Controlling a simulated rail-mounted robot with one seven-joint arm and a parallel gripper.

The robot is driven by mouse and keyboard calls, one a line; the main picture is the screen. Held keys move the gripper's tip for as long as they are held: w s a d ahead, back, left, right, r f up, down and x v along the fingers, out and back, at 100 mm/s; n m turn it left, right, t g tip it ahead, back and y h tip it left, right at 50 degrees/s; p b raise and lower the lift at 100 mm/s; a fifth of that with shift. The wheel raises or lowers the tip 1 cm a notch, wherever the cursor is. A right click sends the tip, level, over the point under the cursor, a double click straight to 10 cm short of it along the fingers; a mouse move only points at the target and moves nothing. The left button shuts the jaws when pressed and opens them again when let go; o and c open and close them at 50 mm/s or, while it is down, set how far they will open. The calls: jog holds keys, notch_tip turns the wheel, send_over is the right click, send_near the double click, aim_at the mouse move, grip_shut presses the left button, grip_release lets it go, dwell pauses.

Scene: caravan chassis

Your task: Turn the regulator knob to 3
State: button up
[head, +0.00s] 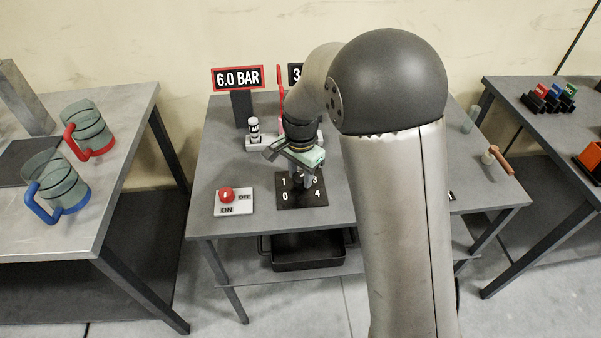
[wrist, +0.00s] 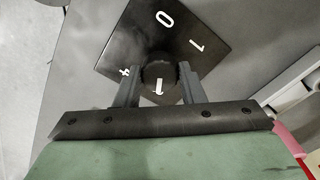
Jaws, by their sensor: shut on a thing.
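The regulator knob (wrist: 158,72) is a dark round knob on a black dial plate (wrist: 120,40). My gripper (wrist: 159,80) is shut on the knob, with one finger on each side. A white mark shows on the knob's side nearest my gripper body in the wrist view. The digits 0, 1 and 4 show around it there. The knob is mostly hidden there, and no 2 is visible.
A red ON/OFF switch (head: 227,195) is left of the dial. A "6.0 BAR" sign (head: 238,78) stands behind, with a second sign (head: 294,74) partly hidden by my arm. A small valve (head: 254,128) stands behind the dial. The bench front (head: 250,222) is clear.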

aim_at(300, 177)
jog(key=shift+w+r, duration=0.1)
jog(key=o, duration=1)
notch_tip(300, 177, up, 17)
jog(key=shift+r, duration=0.2)
jog(key=s+d+f+n+p, duration=0.1)
jog(key=s+d+f+n, duration=0.1)
jog(key=s, duration=0.6)
jog(key=s+d+f+n, duration=0.2)
jog(key=s+d+n, duration=0.2)
jog(key=s+d, duration=0.3)
jog(key=s+d+f+n+p, duration=0.1)
jog(key=s+d+f+n, duration=0.1)
jog(key=s, duration=0.8)
jog(key=shift+s+d+f+n+p, duration=0.1)
jog(key=shift+d+f+n+p, duration=0.15)
jog(key=shift+d, duration=0.4)
jog(key=shift+d+f+n+p, duration=0.1)
jog(key=shift+d+n, duration=0.15)
jog(key=shift+d, duration=0.35)
